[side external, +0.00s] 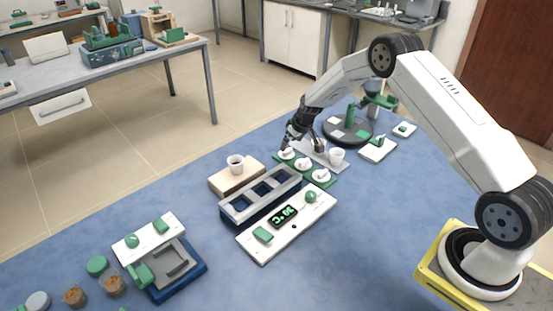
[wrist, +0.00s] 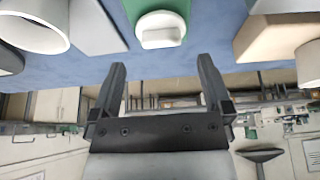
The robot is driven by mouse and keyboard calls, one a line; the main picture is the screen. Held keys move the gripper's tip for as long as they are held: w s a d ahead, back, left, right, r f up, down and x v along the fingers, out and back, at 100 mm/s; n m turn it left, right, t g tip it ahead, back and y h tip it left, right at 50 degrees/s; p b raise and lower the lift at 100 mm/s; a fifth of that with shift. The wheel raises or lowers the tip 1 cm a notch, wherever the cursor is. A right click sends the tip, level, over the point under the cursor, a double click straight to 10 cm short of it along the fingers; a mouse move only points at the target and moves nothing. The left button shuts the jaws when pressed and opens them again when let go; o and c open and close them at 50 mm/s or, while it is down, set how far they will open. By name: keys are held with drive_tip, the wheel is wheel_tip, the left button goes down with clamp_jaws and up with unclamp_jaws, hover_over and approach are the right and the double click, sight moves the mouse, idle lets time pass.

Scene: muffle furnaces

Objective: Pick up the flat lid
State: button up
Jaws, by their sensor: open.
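Three small white lids lie in a row on a green mat (side external: 312,169): a far one (side external: 287,154), a middle one (side external: 303,163) and a near one (side external: 321,175). I cannot tell for sure which is the flat one. My gripper (side external: 291,146) is at the far end of the mat, close to the far lid; touching or apart I cannot tell. In the wrist view my gripper (wrist: 161,66) is open with nothing between its fingers. A white lid (wrist: 161,38) on green shows beyond the fingertips, roughly centred between them.
A white cup (side external: 337,155) stands right of the mat on a grey tray. Another white cup (side external: 236,161) stands on a wooden board (side external: 222,183). A block with three square wells (side external: 234,213) and a white panel with a display (side external: 284,215) are nearer. Blue tabletop is clear at front right.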

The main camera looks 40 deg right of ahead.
sight(288, 150)
drive_tip(key=shift+x, duration=2.65)
drive_tip(key=shift+s, duration=0.1)
drive_tip(key=c, duration=1)
drive_tip(key=shift+r, duration=0.15)
